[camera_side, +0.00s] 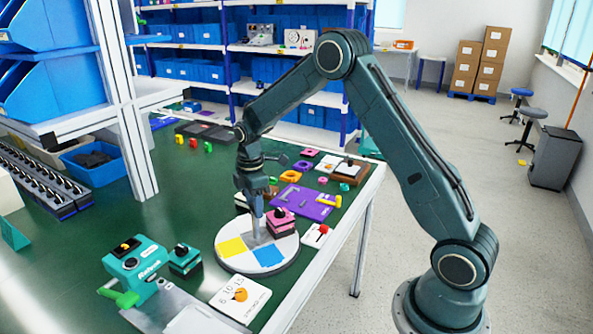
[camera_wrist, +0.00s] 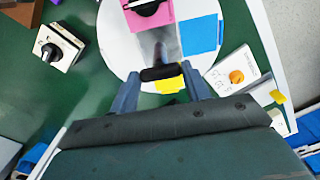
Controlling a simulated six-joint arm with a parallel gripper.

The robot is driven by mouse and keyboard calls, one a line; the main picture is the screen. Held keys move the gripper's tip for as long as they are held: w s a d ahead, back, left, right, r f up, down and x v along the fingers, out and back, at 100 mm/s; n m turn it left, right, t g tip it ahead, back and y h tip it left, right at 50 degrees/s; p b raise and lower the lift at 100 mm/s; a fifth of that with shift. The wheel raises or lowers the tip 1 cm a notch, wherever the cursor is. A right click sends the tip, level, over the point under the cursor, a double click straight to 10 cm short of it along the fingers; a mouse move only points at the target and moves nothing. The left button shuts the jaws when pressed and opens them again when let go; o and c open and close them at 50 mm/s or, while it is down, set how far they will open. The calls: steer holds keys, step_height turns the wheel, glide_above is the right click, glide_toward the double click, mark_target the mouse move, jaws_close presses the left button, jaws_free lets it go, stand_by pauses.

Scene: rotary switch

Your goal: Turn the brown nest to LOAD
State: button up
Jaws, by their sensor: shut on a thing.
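My gripper (camera_side: 257,216) points down at the disc's middle. In the wrist view its fingers (camera_wrist: 161,84) stand either side of a black bar (camera_wrist: 160,73), and it is shut on this bar. I cannot make out a brown nest on the disc or LOAD lettering.
A white card with an orange dial (camera_side: 240,296) lies at the table's front edge. A teal device (camera_side: 138,268) and small teal block (camera_side: 185,260) stand to the left. A purple plate (camera_side: 304,201) and a brown board (camera_side: 350,172) lie behind.

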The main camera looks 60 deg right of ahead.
steer(key=shift+r+n, duration=0.1)
steer(key=shift+n, duration=3)
steer(key=o, duration=1.4)
step_height(320, 180, up, 14)
steer(key=shift+f, duration=0.1)
